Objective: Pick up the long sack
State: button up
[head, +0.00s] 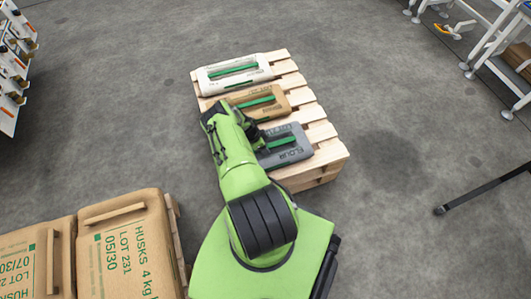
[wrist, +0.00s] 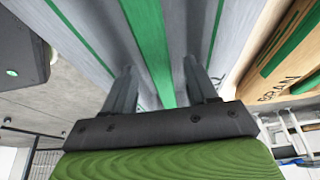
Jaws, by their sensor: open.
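Three sacks lie on a wooden pallet (head: 335,152). The white sack (head: 258,74) at the far end looks longest, though the arm hides the left end of the grey sack. A tan sack (head: 279,103) lies in the middle, and a grey sack (head: 296,153) marked FLOUR lies nearest. Each has a green stripe. My gripper (head: 262,138) is low at the left part of the grey sack. In the wrist view my gripper (wrist: 160,80) is open, its fingers on either side of a green stripe on a pale grey sack (wrist: 95,45). Contact cannot be told.
The tan sack, marked BRAN, is close on the right in the wrist view (wrist: 285,55). Brown husk sacks (head: 125,245) lie at the lower left. Shelving (head: 12,60) stands at the upper left, white-framed racks (head: 495,50) at the upper right.

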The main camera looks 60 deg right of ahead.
jog(key=shift+d+f, duration=0.1)
jog(key=shift+f, duration=0.05)
jog(key=shift+c, duration=0.3)
grip_shut()
dwell(1.0)
